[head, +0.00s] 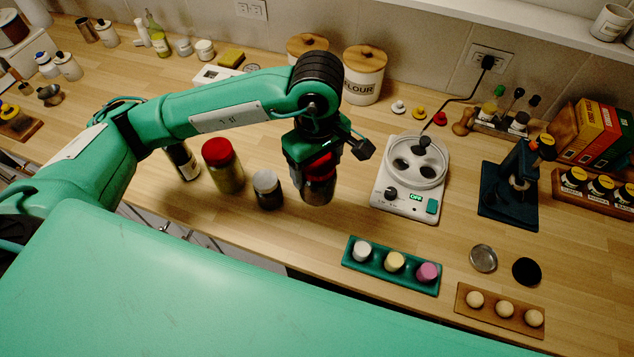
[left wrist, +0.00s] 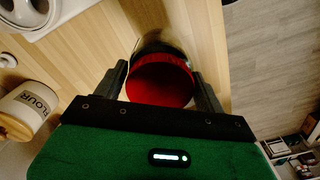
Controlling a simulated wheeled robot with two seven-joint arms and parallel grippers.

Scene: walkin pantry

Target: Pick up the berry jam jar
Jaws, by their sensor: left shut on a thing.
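My left gripper (head: 318,160) points down over the counter and is shut on a red-lidded jar (head: 317,190). The jar stands upright beneath it, and the gripper hides much of its upper part. In the left wrist view, the fingers (left wrist: 160,72) lie on either side of the round red lid (left wrist: 160,84). No label shows on this jar, so I cannot read that it is the berry jam. I cannot tell whether its base touches the counter. My right gripper is not in view.
A larger red-lidded jar (head: 223,168), a white-lidded dark jar (head: 267,190) and a dark bottle (head: 183,162) stand to the left. A green tray (head: 371,276) lies in front; flour canister (head: 364,77) behind.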

